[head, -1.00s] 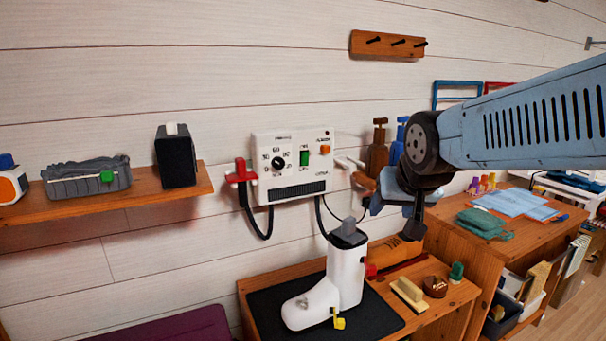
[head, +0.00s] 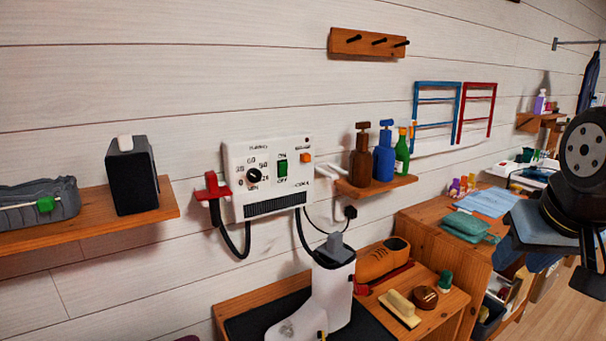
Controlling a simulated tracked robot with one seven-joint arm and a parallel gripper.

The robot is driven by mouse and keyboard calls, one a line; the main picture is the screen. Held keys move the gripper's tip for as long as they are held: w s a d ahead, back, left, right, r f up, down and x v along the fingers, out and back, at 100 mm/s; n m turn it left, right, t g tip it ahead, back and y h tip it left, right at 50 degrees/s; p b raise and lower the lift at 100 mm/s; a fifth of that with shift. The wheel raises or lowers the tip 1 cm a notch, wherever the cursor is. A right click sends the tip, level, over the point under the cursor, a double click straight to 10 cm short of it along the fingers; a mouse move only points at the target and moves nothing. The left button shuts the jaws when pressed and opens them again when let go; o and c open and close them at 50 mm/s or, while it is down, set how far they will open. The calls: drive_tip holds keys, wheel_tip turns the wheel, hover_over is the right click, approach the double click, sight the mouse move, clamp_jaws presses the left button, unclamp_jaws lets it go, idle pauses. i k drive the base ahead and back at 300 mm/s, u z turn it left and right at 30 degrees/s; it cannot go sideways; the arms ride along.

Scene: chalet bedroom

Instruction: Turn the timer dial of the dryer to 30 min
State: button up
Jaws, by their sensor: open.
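The dryer (head: 300,186) is a white box on the plank wall, left of the middle in the head view. Its timer dial (head: 254,175) is a small black round knob with numbers around it; its exact setting is too small to read. Right of the dial is a green ON/OFF switch (head: 282,168), and an orange button or lamp (head: 306,157) sits further right. My gripper (head: 588,278) is at the right edge, partly cut off, far from the dryer and touching nothing. It is open with no object seen in it.
A red holder (head: 212,187) sticks out left of the dryer and white prongs (head: 338,167) right of it. A white boot (head: 328,300) stands below. A shelf (head: 385,187) with bottles is at right, and a shelf (head: 80,228) with a black box (head: 131,177) at left.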

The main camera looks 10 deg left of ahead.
sight(254, 175)
drive_tip(key=z, duration=0.75)
drive_tip(key=k, duration=0.85)
drive_tip(key=u, duration=1.55)
drive_tip(key=i, duration=0.5)
